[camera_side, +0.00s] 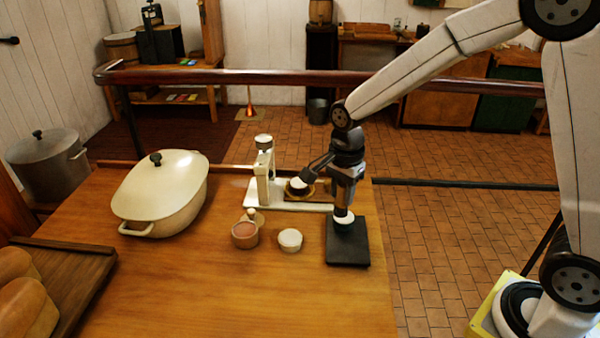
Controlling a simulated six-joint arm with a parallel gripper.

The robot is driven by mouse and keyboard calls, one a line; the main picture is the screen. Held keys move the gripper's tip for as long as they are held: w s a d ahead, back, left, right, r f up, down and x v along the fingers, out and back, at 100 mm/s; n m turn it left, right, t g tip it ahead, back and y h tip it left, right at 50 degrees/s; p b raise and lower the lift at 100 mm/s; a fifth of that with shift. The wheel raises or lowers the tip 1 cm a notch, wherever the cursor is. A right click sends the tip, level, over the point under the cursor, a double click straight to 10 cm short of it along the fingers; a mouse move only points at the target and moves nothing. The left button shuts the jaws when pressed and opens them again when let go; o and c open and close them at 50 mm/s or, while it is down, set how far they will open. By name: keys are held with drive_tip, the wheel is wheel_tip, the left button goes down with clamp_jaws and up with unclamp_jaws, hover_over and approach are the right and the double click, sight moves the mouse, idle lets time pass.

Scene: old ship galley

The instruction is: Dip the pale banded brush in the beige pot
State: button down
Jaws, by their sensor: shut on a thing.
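My gripper (345,198) points down above a black rectangular pad (348,250) at the right of the wooden table. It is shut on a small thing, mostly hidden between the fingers. A pale round end (344,217) shows just under the fingertips, over the pad; I take it to be part of the brush, but its bands cannot be made out. Whether it touches the pad is unclear. Left of the pad stand two small round pots: a beige one with pinkish-brown contents (245,235) and a paler cream one with a whitish top (290,240).
A white stand with an upright post (263,180) and a dark-handled round piece (299,187) sit behind the pots, close to my gripper. A small knobbed piece (253,216) is by the beige pot. A lidded cream casserole (160,190) stands left. The front table middle is clear.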

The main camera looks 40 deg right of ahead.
drive_tip(key=shift+w, duration=0.1)
drive_tip(key=w+a+f+t+y, duration=0.1)
drive_tip(key=w+a+t, duration=0.2)
drive_tip(key=w+a, duration=1.1)
drive_tip(key=shift+w+f+t, duration=0.4)
drive_tip(key=shift+w, duration=0.5)
drive_tip(key=shift+f, duration=0.15)
drive_tip(key=shift+f, duration=2.8)
drive_tip(key=shift+f, duration=0.7)
drive_tip(key=shift+r, duration=0.1)
wheel_tip(320, 180, up, 7)
idle(0.4)
